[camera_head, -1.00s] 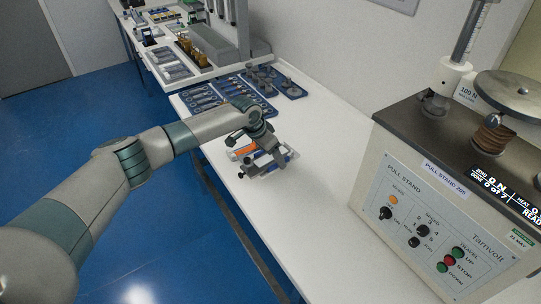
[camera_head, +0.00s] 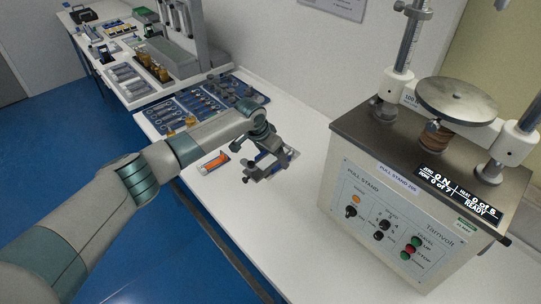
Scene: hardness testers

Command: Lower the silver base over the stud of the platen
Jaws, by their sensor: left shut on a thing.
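My left gripper (camera_head: 256,176) is in the middle of the head view, low over the white bench. It is shut on a small grey-silver piece, which I take to be the silver base; gripper and piece are hard to tell apart at this size. The platen (camera_head: 457,98) is a round metal disc on the pull stand (camera_head: 385,205), at the right. Its stud is too small to make out clearly. The gripper is well to the left of the platen and apart from it. My right gripper is not in view.
A small orange and white item (camera_head: 213,161) lies beside my left gripper. Blue trays (camera_head: 192,108) of metal parts lie behind. Upright columns (camera_head: 411,40) flank the platen. The bench (camera_head: 290,215) between gripper and pull stand is largely clear.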

